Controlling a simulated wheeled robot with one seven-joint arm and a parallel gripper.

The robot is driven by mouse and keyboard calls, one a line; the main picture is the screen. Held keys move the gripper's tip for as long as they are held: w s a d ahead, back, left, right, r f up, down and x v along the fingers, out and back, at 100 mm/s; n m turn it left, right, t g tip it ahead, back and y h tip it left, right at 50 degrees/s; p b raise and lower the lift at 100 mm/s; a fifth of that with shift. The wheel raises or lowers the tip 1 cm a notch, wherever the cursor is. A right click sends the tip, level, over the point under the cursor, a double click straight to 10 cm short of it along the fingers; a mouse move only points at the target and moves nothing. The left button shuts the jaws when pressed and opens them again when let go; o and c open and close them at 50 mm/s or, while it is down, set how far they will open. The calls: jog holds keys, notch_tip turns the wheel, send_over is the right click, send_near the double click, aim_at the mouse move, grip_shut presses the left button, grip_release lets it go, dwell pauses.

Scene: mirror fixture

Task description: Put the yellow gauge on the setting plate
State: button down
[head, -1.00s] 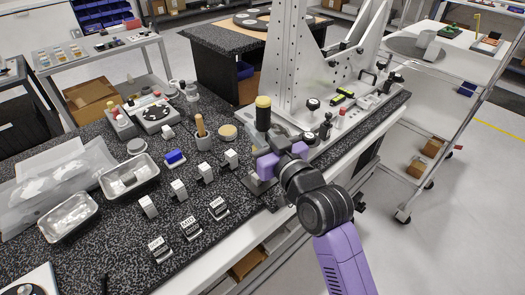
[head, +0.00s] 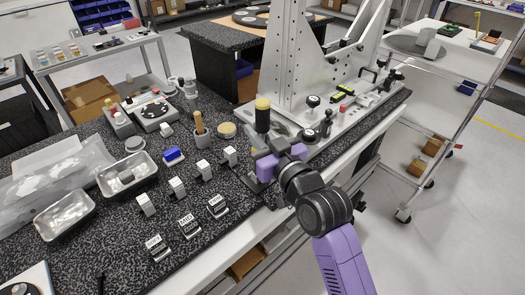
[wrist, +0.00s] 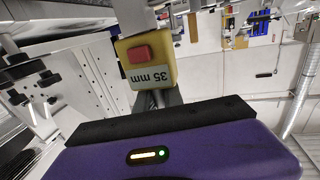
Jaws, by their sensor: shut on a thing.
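In the wrist view a yellow gauge (wrist: 165,75) marked "35 mm", with a red square on its face, sits at the tips of my gripper (wrist: 156,98), its label upside down in the picture. My gripper (head: 266,163) is shut on it. In the head view the gripper is over the speckled bench's right edge, beside the fixture. A dark cylinder with a yellow top (head: 263,104) rises just behind my gripper there; I cannot tell whether it belongs to the gauge. I cannot make out the setting plate for certain.
The tall grey fixture (head: 297,70) stands on a base with knobs and clamps, close behind my gripper. Several small marked blocks (head: 189,226), a wooden-handled tool (head: 200,125) and metal trays (head: 65,215) lie to the left. A wheeled cart (head: 440,65) stands at right.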

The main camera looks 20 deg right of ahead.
jog(key=shift+f+b, duration=0.65)
jog(key=shift+f, duration=0.2)
jog(key=c, duration=1.4)
grip_release()
jog(key=s, duration=0.2)
jog(key=s+b, duration=0.1)
jog(key=s, duration=0.4)
jog(key=shift+s+d, duration=0.35)
jog(key=shift+s, duration=0.05)
